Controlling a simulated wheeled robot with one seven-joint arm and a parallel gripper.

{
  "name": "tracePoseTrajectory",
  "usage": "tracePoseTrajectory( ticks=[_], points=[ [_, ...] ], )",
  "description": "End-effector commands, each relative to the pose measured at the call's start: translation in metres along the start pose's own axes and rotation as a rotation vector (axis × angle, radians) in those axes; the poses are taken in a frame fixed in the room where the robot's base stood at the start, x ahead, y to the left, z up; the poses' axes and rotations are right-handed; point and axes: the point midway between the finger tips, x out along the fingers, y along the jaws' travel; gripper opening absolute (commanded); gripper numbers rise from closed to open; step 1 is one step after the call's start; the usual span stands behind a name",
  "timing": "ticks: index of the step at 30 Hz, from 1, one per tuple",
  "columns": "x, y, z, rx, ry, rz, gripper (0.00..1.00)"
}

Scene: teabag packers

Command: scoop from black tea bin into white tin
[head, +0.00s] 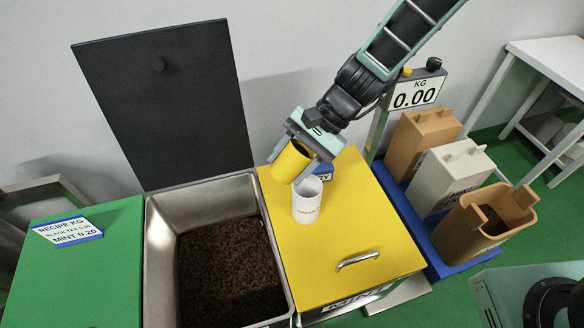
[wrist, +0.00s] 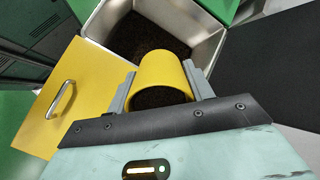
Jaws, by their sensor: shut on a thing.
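My gripper (head: 308,150) is shut on a yellow scoop (head: 290,164), a round cup tilted over the yellow lid. In the wrist view the scoop (wrist: 163,70) sits between the two fingers, with dark granular stuff visible at its opening. A small white tin (head: 307,205) stands upright on the yellow lid, just below and right of the scoop. I cannot tell whether they touch or what is inside the tin. The open steel bin (head: 160,235) of dark tea is left of the tin; it also shows in the wrist view (wrist: 205,48).
The yellow MINT lid (head: 375,225) is shut, with a handle. A black lid (head: 165,105) stands raised behind the bin. A recipe card (head: 68,229) lies on the green top. A scale display (head: 415,94) reads 0.00. Brown and white containers (head: 452,180) stand on a blue platform at right.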

Motion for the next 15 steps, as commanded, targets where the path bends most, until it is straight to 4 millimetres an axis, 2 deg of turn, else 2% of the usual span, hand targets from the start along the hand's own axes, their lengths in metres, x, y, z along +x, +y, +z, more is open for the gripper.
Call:
tracePoseTrajectory(
  ticks=[15],
  points=[
    [0.0029, 0.0021, -0.0029, 0.003, -0.291, -0.225, 0.3]
  ],
)
